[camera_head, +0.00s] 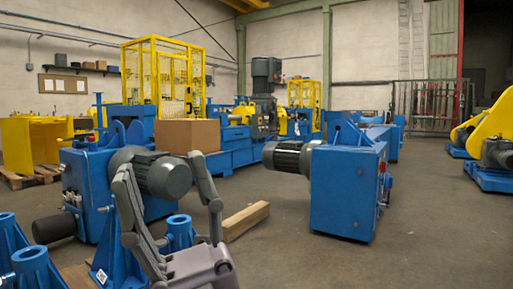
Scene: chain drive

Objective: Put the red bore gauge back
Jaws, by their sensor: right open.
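I cannot make out a red bore gauge anywhere in the head view. My right gripper (160,162) reaches up from the bottom edge, left of centre. Its two grey fingers are spread apart and nothing shows between them but the machine behind. The fingers partly cover a blue machine (88,185) with a grey motor (166,177). My left gripper is not in view.
A wooden beam (246,220) lies on the floor right of my gripper. A blue cabinet (342,195) with a grey motor stands beyond it. Blue brackets (38,268) crowd the lower left. A cardboard box (187,134) sits farther back.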

